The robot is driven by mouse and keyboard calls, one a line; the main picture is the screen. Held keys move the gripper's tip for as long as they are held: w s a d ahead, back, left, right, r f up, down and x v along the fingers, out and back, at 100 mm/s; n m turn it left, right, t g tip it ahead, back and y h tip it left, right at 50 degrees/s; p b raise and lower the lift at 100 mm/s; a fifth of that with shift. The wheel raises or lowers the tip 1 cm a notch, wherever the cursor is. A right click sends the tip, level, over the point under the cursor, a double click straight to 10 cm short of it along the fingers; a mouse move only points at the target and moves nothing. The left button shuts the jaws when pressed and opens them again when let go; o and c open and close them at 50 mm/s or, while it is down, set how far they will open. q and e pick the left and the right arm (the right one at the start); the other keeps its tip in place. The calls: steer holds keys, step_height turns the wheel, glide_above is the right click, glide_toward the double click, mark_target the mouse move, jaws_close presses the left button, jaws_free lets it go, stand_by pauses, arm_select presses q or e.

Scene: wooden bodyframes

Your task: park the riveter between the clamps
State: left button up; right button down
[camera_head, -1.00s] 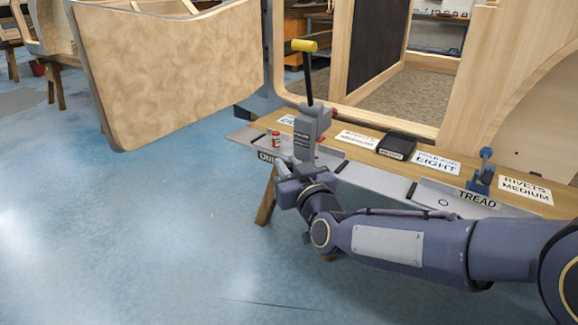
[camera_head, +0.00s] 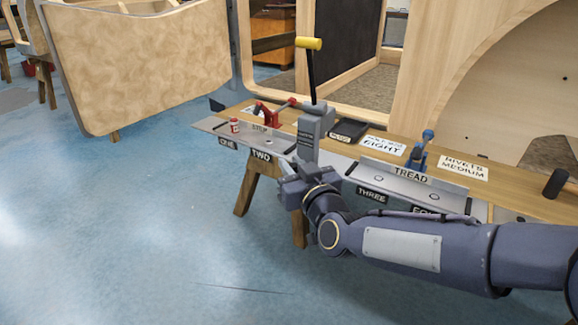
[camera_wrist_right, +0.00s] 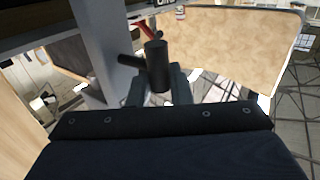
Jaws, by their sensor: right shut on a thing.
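The riveter (camera_head: 312,135) is a grey upright tool with a long black lever and a yellow grip. My right gripper (camera_head: 302,180) is shut on its lower part and holds it roughly upright at the bench's front edge. In the head view it stands between the red clamp (camera_head: 267,115) on the left and the blue clamp (camera_head: 422,150) on the right. I cannot tell whether its base touches the bench. The right wrist view shows a black cylinder (camera_wrist_right: 157,66) between the gripper fingers. My left gripper is not in view.
The wooden bench (camera_head: 520,194) carries metal plates marked ONE to THREE and TREAD (camera_head: 410,174). A wooden panel (camera_head: 140,65) is at left; blue floor is clear.

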steer(key=c, duration=1.4)
jaws_free()
steer(key=shift+o, duration=0.2)
steer(key=p+v, duration=0.1)
steer(key=v, duration=0.5)
steer(key=shift+s+d+r+p, duration=0.1)
steer(key=shift+s+p, duration=0.3)
steer(key=shift+s+d, duration=0.2)
steer(key=shift+s, duration=0.25)
